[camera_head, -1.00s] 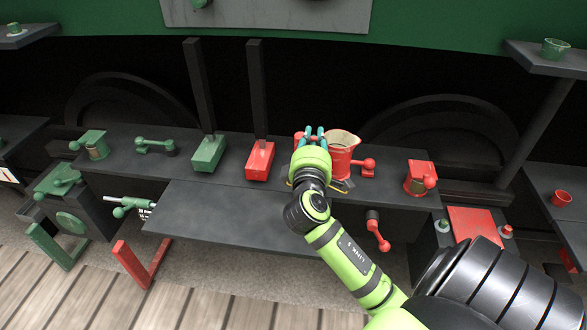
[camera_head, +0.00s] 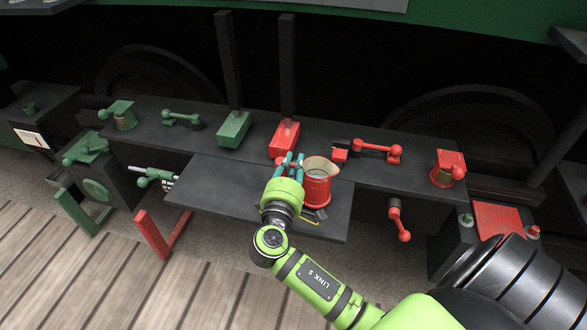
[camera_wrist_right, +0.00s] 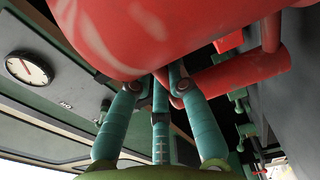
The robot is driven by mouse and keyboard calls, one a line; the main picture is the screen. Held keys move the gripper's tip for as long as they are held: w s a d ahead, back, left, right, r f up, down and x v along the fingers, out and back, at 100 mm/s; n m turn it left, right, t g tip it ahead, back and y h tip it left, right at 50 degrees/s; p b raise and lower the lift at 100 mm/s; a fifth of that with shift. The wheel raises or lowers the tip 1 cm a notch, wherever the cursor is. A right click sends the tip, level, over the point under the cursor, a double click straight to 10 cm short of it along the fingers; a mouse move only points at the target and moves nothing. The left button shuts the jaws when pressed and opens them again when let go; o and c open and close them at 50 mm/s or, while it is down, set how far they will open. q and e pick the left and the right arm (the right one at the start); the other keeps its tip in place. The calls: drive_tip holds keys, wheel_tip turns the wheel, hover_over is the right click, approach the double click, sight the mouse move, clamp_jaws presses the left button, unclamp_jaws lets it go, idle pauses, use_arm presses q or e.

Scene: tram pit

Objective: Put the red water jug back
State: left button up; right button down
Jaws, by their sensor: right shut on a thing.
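The red water jug (camera_head: 317,188), with a pale spout and open top, is in the head view at centre right, roughly upright. It appears in front of the bench's edge, over the lower front shelf (camera_head: 225,190); I cannot tell whether it touches the shelf. My right gripper (camera_head: 290,164) is shut on the jug at its left side. In the right wrist view, the teal fingers (camera_wrist_right: 160,85) reach up to the jug's red body (camera_wrist_right: 160,30), which fills the top; the exact contact is partly hidden. My left gripper is not in view.
The bench (camera_head: 330,147) carries a green box (camera_head: 233,130), a red box (camera_head: 284,138), both below upright posts, and a red lever (camera_head: 375,148). A red lidded canister (camera_head: 446,168) stands at its right. A red lever (camera_head: 399,220) hangs below. The shelf's left part is clear.

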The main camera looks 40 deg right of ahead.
drive_tip(key=shift+f, duration=0.65)
drive_tip(key=shift+f, duration=0.2)
drive_tip(key=c, duration=1.2)
unclamp_jaws()
